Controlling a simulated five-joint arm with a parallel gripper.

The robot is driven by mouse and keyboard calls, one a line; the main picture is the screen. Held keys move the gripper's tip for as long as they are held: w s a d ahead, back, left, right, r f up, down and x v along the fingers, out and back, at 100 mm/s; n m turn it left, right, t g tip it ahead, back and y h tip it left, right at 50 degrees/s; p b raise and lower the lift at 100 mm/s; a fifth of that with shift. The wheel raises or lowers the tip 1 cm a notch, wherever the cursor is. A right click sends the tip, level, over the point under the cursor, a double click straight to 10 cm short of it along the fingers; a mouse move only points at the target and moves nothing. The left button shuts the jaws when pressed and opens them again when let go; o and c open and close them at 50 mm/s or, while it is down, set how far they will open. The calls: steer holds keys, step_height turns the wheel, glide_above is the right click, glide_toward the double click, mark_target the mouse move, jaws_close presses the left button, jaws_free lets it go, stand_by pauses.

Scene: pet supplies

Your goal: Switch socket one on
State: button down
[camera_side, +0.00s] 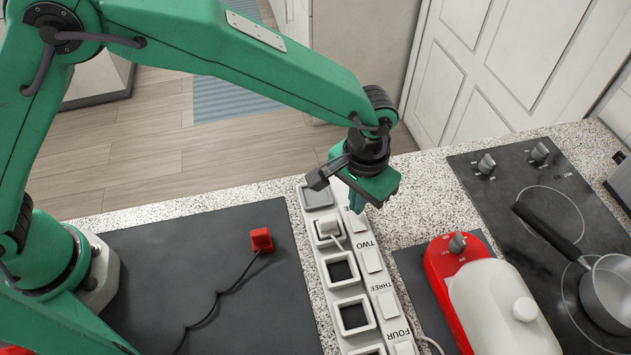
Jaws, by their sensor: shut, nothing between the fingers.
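A white power strip (350,281) runs from the far end of the counter toward the near edge. The labels TWO, THREE and FOUR show along it; the label ONE is not visible. A row of square sockets lies on its left side and pale rocker switches on its right, including a switch (358,223) just below my gripper. My gripper (377,204) is shut and empty, pointing down over the far end of the strip. It hides part of that end, so I cannot tell whether it touches a switch or how the hidden switch is set.
A white plug (328,230) with a cord sits in a socket near the far end. A red plug (262,240) lies on the dark mat (225,300) at left. A red and white appliance (490,300) and a hob (590,225) with a pot (608,290) stand at right.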

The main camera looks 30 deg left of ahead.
steer(key=shift+f, duration=0.95)
stand_by(0.8)
steer(key=shift+r, duration=3.55)
steer(key=shift+a+r, duration=0.1)
